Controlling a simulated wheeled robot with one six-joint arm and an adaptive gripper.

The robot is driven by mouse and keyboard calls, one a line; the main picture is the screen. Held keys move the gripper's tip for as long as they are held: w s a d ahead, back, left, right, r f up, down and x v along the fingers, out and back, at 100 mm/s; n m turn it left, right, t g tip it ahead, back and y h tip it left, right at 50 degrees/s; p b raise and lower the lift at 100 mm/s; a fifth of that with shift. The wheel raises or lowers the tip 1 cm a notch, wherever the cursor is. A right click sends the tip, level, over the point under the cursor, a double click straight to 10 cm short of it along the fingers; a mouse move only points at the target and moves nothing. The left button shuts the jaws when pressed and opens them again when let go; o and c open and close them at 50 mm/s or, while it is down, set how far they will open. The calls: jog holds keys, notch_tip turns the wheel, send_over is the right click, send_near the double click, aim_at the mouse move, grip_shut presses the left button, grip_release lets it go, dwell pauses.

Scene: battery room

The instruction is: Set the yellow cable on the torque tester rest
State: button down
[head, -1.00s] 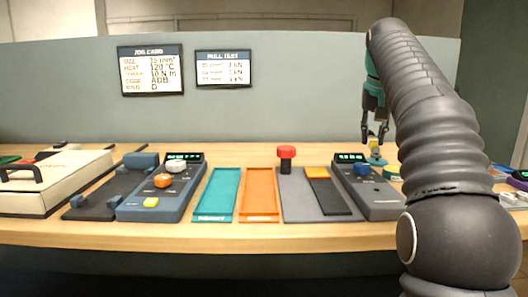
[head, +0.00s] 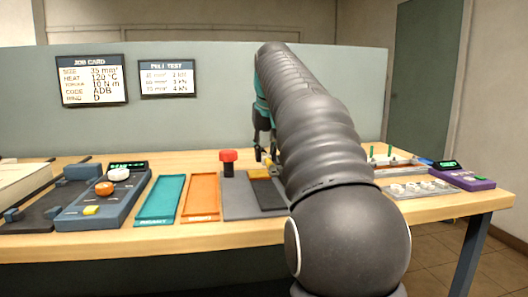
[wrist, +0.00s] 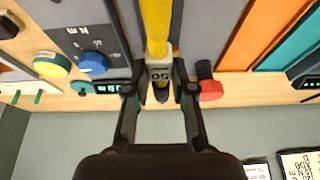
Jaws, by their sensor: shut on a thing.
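My gripper (wrist: 160,85) is shut on the yellow cable (wrist: 155,25) in the wrist view. The grey end of the cable, marked with dark characters, is between the fingertips, and the yellow length runs toward the top edge. In the head view my gripper (head: 265,155) is over the bench, just right of the red knob (head: 228,157), partly hidden by my arm. A dark device with a blue dial (wrist: 92,63) and green display lies left of it in the wrist view. Its lettering may read N m. My arm hides it in the head view, and I cannot make out the rest.
Teal (head: 162,198) and orange (head: 202,196) trays lie left of the grey plate (head: 238,205). A blue-grey device (head: 100,198) with white and orange dials stands farther left, a purple device (head: 462,178) far right. A grey panel with a job card (head: 91,81) stands behind.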

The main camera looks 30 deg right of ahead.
aim_at(264, 186)
jog(key=shift+f+b, duration=2.75)
jog(key=shift+b, duration=0.05)
jog(key=shift+s+a+p, duration=0.1)
jog(key=shift+s+p, duration=0.05)
jog(key=shift+p, duration=0.3)
jog(key=shift+f+b, duration=0.35)
jog(key=shift+f, duration=0.15)
jog(key=c, duration=0.9)
grip_release()
jog(key=shift+r, duration=0.1)
jog(key=v, duration=1.1)
jog(key=shift+s+r, duration=0.15)
jog(key=shift+r, duration=0.25)
